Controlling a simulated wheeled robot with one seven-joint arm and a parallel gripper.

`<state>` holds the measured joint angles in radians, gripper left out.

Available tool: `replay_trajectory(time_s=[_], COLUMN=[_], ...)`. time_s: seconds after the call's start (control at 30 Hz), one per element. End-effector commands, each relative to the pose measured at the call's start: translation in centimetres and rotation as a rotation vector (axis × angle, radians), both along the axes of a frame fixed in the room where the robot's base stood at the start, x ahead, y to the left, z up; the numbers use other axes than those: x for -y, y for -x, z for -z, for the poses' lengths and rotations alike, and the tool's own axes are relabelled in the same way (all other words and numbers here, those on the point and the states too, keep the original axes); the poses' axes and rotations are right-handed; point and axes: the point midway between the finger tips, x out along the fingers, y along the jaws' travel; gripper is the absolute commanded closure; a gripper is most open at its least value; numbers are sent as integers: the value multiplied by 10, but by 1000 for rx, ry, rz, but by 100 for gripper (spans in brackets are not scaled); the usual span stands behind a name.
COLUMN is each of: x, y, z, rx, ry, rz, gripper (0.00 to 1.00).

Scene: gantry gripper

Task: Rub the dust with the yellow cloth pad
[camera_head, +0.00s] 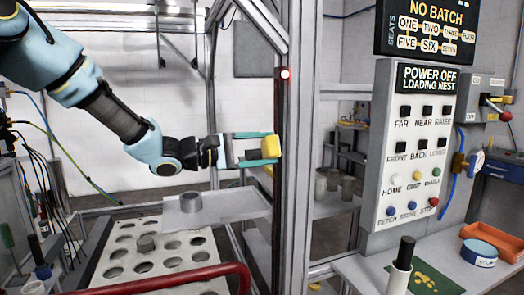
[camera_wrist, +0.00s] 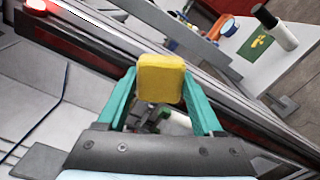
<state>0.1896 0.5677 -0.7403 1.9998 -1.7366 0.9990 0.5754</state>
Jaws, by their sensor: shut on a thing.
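The yellow cloth pad (camera_head: 270,148) is held at the tips of my gripper (camera_head: 266,149), which points right toward the upright dark metal post (camera_head: 286,190). In the wrist view the yellow pad (camera_wrist: 160,78) sits between the two teal fingers of my gripper (camera_wrist: 160,90), clear of the palm. I cannot tell whether the pad touches the post. I cannot make out the dust in either view.
A red lamp (camera_head: 285,74) glows on the post above the pad. A grey tray with round holes (camera_head: 110,245) lies below my arm, with a red bar (camera_head: 160,279) in front. A control panel (camera_head: 409,150) and a bench with a green mat (camera_head: 440,285) stand right.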

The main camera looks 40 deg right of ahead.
Motion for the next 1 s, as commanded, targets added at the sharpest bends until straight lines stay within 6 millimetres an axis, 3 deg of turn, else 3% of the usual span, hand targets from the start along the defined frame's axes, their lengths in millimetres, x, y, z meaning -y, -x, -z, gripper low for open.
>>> replay_trajectory(time_s=[0.57,1.0], x=[8,17], y=[2,-25], z=[-1,0], rx=[0,0], ry=[1,0], rz=[0,-1], gripper=[77,77])
